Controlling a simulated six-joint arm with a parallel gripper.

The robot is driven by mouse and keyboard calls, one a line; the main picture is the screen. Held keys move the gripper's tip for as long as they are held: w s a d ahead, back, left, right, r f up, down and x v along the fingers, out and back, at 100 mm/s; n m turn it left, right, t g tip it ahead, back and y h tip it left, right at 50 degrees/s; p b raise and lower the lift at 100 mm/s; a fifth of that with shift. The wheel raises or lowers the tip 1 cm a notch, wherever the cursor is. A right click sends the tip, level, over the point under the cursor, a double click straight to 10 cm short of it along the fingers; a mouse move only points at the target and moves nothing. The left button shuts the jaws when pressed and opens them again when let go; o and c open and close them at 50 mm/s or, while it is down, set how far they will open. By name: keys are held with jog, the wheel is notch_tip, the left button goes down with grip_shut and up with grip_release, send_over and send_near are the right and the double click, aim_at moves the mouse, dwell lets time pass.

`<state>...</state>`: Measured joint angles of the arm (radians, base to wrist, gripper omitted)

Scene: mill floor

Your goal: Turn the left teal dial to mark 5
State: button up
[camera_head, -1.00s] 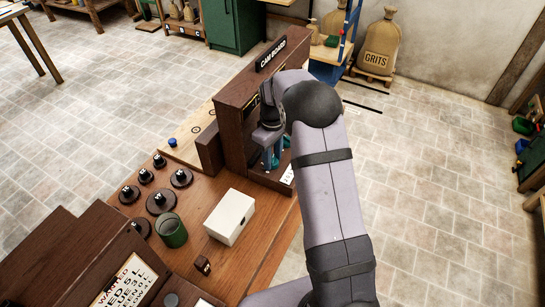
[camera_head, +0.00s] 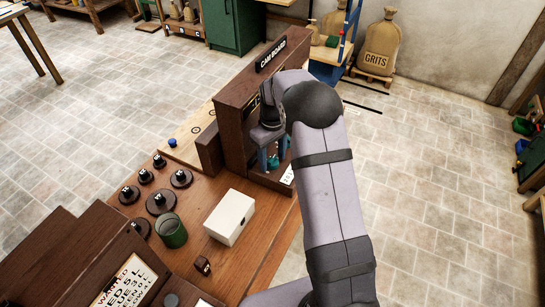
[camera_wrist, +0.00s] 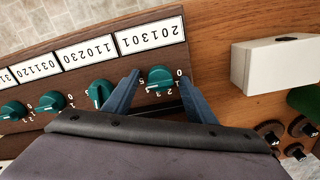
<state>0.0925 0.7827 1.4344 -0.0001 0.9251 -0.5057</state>
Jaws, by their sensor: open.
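A row of teal dials runs along the dark wooden cam board (camera_head: 233,104), under white number cards. In the wrist view, where the writing is upside down, the rightmost dial (camera_wrist: 160,76) sits under the card reading 103102. My gripper (camera_wrist: 160,84) is open, its blue fingers on either side of this dial, with visible gaps. A second dial (camera_wrist: 100,94) is just left of the left finger. In the head view my gripper (camera_head: 273,162) is inside the board's frame.
A white box (camera_head: 230,217) and a green cup (camera_head: 172,230) stand on the wooden bench. Several dark round weights (camera_head: 161,201) sit to their left. The board's side wall and top close in around my gripper. Bare bench lies between box and board.

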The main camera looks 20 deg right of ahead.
aim_at(272, 159)
jog(key=shift+r+b, duration=1.1)
jog(key=shift+r, duration=2.55)
jog(key=shift+s, duration=0.1)
jog(key=s+a+f+m, duration=0.1)
jog(key=s+a+m, duration=0.1)
jog(key=s, duration=1.1)
jog(key=s+a+f+m, duration=0.2)
jog(key=s, duration=1.2)
jog(key=shift+s+a+f+m, duration=0.15)
jog(key=shift+a+m, duration=0.15)
jog(key=shift+m, duration=0.1)
